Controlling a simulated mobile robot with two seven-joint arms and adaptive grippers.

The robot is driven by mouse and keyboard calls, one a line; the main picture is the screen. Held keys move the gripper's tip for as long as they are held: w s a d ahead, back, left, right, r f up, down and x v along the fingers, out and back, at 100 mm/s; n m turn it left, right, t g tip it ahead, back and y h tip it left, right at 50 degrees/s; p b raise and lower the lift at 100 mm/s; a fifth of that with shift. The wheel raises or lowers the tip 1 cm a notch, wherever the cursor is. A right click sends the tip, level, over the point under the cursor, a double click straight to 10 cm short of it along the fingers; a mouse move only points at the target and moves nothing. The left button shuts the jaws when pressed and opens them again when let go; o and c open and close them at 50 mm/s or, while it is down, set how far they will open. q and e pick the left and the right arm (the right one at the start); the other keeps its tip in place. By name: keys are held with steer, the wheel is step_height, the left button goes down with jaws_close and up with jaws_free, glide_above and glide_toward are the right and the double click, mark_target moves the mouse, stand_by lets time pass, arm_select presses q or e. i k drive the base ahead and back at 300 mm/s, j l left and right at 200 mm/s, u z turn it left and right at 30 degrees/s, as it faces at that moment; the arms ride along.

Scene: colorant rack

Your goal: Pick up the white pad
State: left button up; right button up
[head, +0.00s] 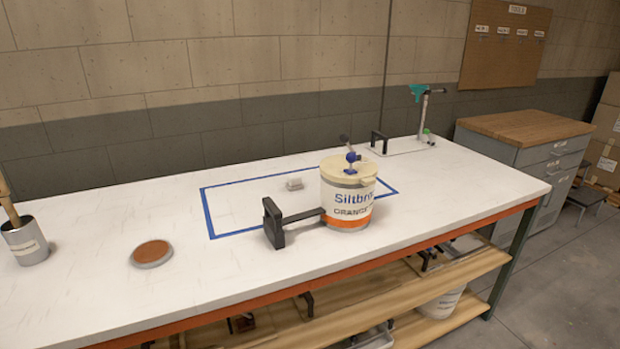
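No object in the head view stands out clearly as the white pad. A low round disc (151,253) with a brown top and a pale grey-white side lies flat on the white workbench (90,290), left of the blue tape outline. A small whitish cylinder-like piece (294,184) lies on its side inside the outline. A thin white rectangular sheet or plate (408,146) lies at the back right, near a black handle. Neither of my grippers shows in the head view.
A labelled bucket (347,196) stands across the blue tape outline (223,234), with a black bracket (273,223) at its left. A metal can (25,243) holding a wooden handle stands far left. A post (424,115) holds a teal item at back right. The front left bench is clear.

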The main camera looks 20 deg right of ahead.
mark_target(294, 183)
steer(key=i+l, duration=0.1)
steer(key=l, duration=0.3)
steer(key=i+l+z, duration=0.1)
steer(key=l, duration=0.3)
steer(key=i+l, duration=0.2)
steer(key=l, duration=0.15)
steer(key=i+l, duration=0.1)
steer(key=l, duration=0.3)
steer(key=i+l+z, duration=0.1)
steer(key=l, duration=0.25)
steer(key=i, duration=0.05)
